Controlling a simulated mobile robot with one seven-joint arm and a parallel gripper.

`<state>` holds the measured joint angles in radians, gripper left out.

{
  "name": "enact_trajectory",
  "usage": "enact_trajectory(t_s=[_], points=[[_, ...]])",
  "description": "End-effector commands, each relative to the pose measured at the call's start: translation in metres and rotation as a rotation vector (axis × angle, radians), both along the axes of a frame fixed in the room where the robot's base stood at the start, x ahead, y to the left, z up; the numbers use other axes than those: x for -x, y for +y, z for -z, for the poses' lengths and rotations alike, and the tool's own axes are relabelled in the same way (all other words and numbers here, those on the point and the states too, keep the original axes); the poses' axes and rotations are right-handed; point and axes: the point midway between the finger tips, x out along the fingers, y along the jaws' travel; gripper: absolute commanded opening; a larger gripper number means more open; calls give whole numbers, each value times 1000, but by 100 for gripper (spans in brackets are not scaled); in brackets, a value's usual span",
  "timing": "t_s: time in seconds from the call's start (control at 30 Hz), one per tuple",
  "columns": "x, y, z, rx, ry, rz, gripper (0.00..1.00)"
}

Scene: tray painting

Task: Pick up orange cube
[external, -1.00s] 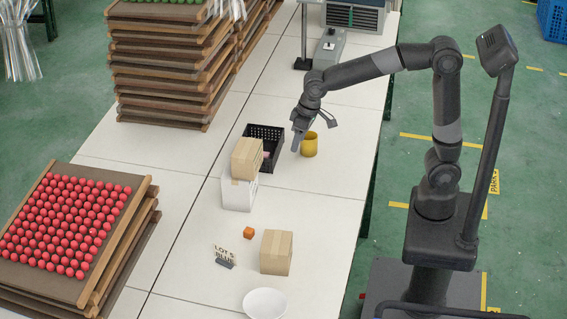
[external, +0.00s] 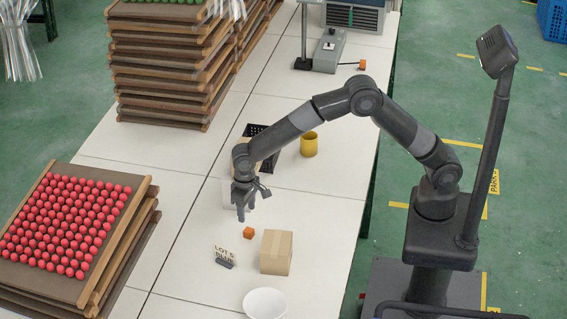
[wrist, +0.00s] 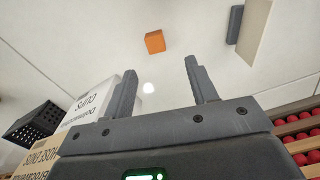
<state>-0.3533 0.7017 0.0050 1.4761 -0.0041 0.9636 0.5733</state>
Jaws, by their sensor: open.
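A small orange cube (external: 249,232) lies on the white table, left of a closed cardboard box and just above the lettered sign. It also shows in the wrist view (wrist: 154,41), beyond the fingertips and roughly between their lines. My gripper (external: 243,217) points down above the table, close to the cube and slightly behind it in the external view. In the wrist view my gripper (wrist: 161,67) has its two fingers wide apart with nothing between them.
The cardboard box (external: 276,252), sign (external: 224,257) and white bowl (external: 265,304) stand near the cube. A white box (wrist: 92,103), another cardboard box (wrist: 38,150) and a black crate (wrist: 32,122) are close behind my gripper. A yellow cup (external: 309,144) stands farther back.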

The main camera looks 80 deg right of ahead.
Motion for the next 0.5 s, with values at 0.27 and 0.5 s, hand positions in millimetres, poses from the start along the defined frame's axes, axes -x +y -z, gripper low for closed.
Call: enact_trajectory(t_s=[0.27,0.5], points=[[1,-1,42,1,3,0,53],[1,-4,61,1,2,0,53]])
